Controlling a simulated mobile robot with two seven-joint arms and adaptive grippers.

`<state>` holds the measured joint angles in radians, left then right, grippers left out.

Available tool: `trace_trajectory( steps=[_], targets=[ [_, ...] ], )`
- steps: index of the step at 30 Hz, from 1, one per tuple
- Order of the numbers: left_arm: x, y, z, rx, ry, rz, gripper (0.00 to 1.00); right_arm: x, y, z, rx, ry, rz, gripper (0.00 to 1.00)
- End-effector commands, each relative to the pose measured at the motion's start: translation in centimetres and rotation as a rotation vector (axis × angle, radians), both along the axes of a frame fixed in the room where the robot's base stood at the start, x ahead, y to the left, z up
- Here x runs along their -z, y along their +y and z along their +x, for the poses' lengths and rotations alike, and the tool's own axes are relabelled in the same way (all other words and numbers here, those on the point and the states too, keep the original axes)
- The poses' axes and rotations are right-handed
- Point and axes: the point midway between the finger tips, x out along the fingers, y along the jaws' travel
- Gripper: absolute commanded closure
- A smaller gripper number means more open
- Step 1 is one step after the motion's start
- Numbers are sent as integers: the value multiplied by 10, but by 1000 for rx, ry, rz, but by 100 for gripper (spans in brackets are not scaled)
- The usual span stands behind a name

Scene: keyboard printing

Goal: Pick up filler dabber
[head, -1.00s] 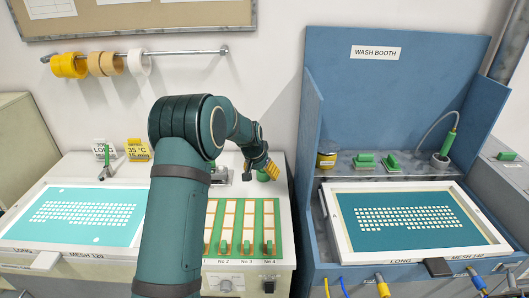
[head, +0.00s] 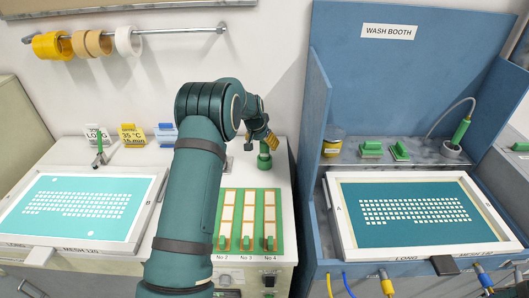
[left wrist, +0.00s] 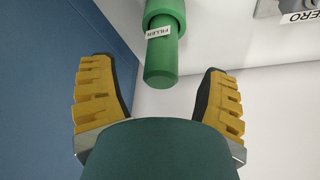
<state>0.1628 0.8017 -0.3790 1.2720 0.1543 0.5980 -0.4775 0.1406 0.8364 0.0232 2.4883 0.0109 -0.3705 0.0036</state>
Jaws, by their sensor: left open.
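The filler dabber is a green cylinder with a white FILLER label. In the left wrist view the dabber (left wrist: 163,60) lies ahead of and between my open fingers, apart from both. In the head view the dabber (head: 264,157) stands upright on the white bench top, beside the wash booth wall. My left gripper (head: 266,140), with yellow finger pads, is just above it and partly covers its top. In the left wrist view my left gripper (left wrist: 160,92) is open and empty. My right gripper is not in view.
The blue wash booth wall (head: 309,150) rises close right of the dabber. A green board (head: 248,205) with numbered strips lies in front, and a framed screen (head: 80,212) lies at left. Another framed screen (head: 415,215) sits in the booth.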

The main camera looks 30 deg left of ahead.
Motion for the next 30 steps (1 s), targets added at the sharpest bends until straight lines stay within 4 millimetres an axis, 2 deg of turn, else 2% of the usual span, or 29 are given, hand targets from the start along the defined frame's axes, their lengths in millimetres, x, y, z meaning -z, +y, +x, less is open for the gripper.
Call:
trace_trajectory(
  steps=[5, 15, 24, 25, 29, 30],
  targets=[
    [10, 1, 4, 0, 0, 0, 25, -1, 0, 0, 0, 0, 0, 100],
    [50, 4, 19, -1, 0, 0, 25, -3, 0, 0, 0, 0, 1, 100],
    [54, 4, 21, -1, -1, 0, 25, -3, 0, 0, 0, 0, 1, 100],
    [54, 4, 21, -1, -1, 0, 27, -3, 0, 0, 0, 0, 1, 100],
    [54, 4, 21, -1, -1, 0, 73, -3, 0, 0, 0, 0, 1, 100],
    [54, 4, 21, -1, -1, 0, 87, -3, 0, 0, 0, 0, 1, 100]
  ],
)
